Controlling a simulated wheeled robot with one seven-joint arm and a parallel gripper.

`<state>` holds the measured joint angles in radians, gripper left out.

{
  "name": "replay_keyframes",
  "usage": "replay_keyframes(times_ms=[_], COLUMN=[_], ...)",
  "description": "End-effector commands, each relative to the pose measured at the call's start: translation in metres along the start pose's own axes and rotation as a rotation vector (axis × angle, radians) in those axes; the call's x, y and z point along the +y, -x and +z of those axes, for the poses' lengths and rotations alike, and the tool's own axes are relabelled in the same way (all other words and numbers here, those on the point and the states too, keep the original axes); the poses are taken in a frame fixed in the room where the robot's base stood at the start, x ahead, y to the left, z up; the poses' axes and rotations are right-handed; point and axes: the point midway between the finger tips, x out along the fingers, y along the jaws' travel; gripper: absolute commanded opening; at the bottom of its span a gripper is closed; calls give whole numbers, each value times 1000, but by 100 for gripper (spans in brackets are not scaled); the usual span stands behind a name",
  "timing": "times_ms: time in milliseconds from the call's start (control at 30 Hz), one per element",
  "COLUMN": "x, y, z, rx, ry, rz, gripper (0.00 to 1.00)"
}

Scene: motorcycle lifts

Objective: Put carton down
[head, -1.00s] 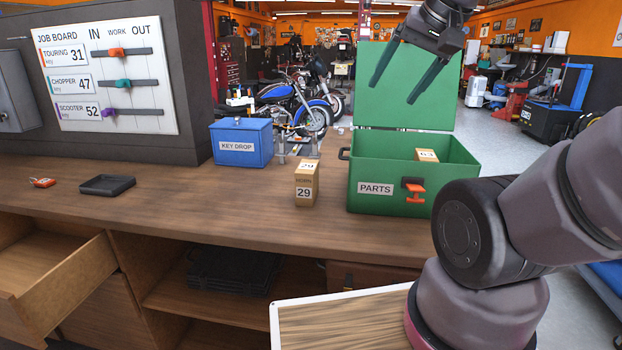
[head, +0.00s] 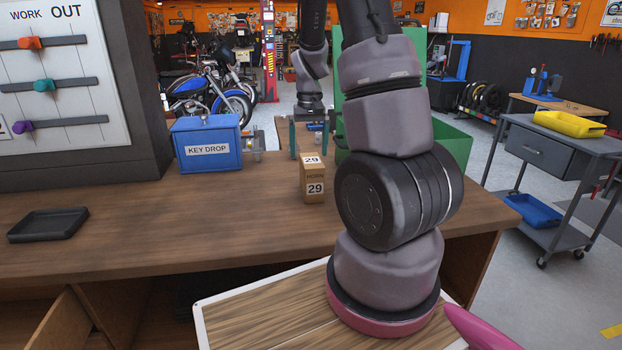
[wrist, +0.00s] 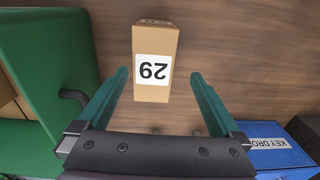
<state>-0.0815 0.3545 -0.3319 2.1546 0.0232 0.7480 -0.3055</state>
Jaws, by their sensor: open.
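In the wrist view the carton (wrist: 153,88) appears just beyond and between the fingertips. My gripper (head: 308,154) is open, with its two green fingers pointing down behind the carton in the head view; it also shows in the wrist view (wrist: 158,75). Nothing is held. I cannot tell whether a finger touches the carton.
The green parts box (head: 460,142) is mostly hidden behind my arm; its wall (wrist: 55,60) is left in the wrist view. The blue key drop box (head: 207,144) is left of the carton. A black tray (head: 48,224) lies further left. The bench front is clear.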

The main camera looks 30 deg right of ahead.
Motion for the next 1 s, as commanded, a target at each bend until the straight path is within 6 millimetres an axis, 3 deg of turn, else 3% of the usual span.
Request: replay_keyframes(times_ms=[400,667,1000], x=[7,8,10], y=[-57,-78,-120], z=[-2,-2,-2], rx=[-21,-20,-17], ry=[4,6,5], rz=[18,18,17], gripper=[100,100,100])
